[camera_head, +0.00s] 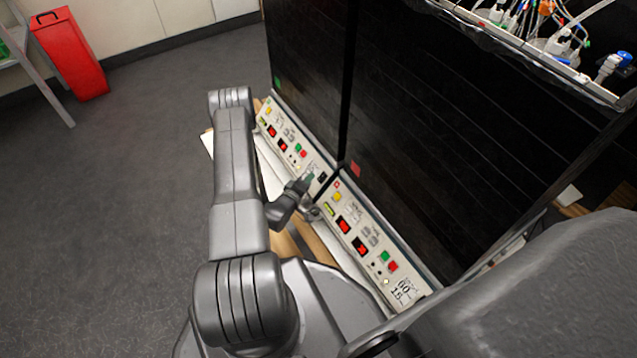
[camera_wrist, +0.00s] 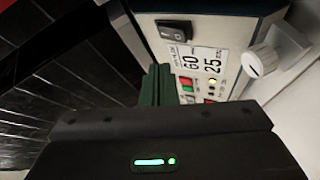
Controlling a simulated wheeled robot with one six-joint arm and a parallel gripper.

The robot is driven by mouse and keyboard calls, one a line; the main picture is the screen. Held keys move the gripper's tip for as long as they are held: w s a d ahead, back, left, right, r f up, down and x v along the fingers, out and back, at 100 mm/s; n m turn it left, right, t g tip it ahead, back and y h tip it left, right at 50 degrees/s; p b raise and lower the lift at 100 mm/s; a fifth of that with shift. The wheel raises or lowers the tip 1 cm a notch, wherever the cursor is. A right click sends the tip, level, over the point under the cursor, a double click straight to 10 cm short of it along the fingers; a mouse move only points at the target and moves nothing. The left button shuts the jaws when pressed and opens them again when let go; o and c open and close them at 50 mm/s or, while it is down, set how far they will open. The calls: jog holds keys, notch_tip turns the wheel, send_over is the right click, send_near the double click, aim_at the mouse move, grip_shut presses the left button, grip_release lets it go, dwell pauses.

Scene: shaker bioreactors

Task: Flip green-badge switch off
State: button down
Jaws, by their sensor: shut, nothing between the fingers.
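The green badge (camera_head: 277,82) sits on the lower left of the left black shaker cabinet. That cabinet's white control panel (camera_head: 288,136) runs below it, with a black rocker switch (camera_head: 322,178) at its right end. In the wrist view the black rocker switch (camera_wrist: 174,30) shows near the top, beside a label reading 60 and 25. I cannot tell which way it is set. My gripper (camera_head: 310,177) is shut and empty, close in front of the panel's right end. In the wrist view its dark green fingers (camera_wrist: 157,84) are together, below the switch and apart from it in the picture.
A red badge (camera_head: 355,168) marks the right cabinet, whose panel (camera_head: 372,240) lies close beside. A white knob (camera_wrist: 262,60) sticks out right of the switch in the wrist view. A red bin (camera_head: 70,55) stands at the far left. The floor on the left is clear.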

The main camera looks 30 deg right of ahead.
jog(key=shift+w+d+f+b, duration=0.1)
jog(key=shift+d+f+b, duration=0.55)
jog(key=shift+f, duration=0.2)
dwell(1.5)
jog(key=shift+d+f, duration=0.3)
jog(key=shift+d+f, duration=0.2)
jog(key=shift+f, duration=0.05)
dwell(0.6)
jog(key=shift+a+r, duration=0.1)
jog(key=shift+r, duration=0.05)
jog(key=shift+a+r, duration=0.4)
jog(key=shift+r, duration=0.05)
dwell(0.4)
